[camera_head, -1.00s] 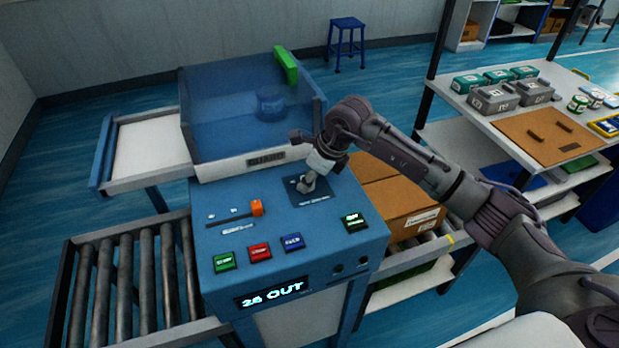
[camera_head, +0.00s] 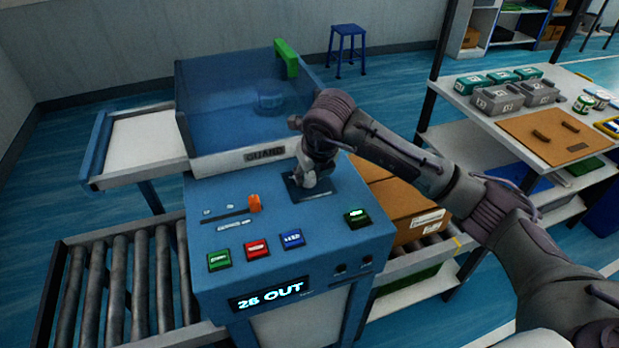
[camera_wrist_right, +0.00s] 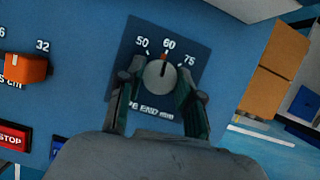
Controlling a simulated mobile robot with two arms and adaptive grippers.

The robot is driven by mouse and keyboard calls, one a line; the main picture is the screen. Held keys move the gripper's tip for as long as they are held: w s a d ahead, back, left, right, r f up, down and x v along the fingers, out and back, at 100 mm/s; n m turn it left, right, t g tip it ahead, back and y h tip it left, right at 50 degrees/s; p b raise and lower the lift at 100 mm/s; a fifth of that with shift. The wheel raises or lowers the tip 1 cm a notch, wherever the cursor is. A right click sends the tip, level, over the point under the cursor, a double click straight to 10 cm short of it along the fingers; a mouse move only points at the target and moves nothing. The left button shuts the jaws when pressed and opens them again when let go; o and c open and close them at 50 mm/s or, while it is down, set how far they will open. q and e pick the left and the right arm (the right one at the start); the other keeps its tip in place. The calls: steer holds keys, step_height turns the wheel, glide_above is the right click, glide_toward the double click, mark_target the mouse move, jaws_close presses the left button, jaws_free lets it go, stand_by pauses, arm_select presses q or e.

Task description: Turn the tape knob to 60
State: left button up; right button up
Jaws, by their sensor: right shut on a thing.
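The tape knob (camera_wrist_right: 160,73) is a round grey knob on a dark plate (camera_wrist_right: 195,27) marked 50, 60 and 75, with "END mm" readable below. Its orange pointer mark is at the top, toward the 60. My right gripper (camera_wrist_right: 158,84) is shut on the knob, one finger on each side. In the head view the right gripper (camera_head: 306,181) is over the dark plate (camera_head: 322,191) and hides the knob. My left gripper is not in view.
The blue panel carries an orange slider (camera_head: 254,203), a green button (camera_head: 219,260), a red STOP button (camera_head: 257,249), a blue button (camera_head: 292,238) and a lit display (camera_head: 268,294). A clear guard (camera_head: 235,105) stands behind. A cardboard box (camera_head: 410,212) is at the right.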

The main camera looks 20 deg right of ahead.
steer(key=shift+m, duration=0.5)
steer(key=o, duration=1.2)
steer(key=shift+c, duration=0.2)
steer(key=shift+s+r, duration=0.1)
steer(key=shift+r, duration=0.2)
steer(key=v, duration=1.1)
steer(key=shift+a+r, duration=0.25)
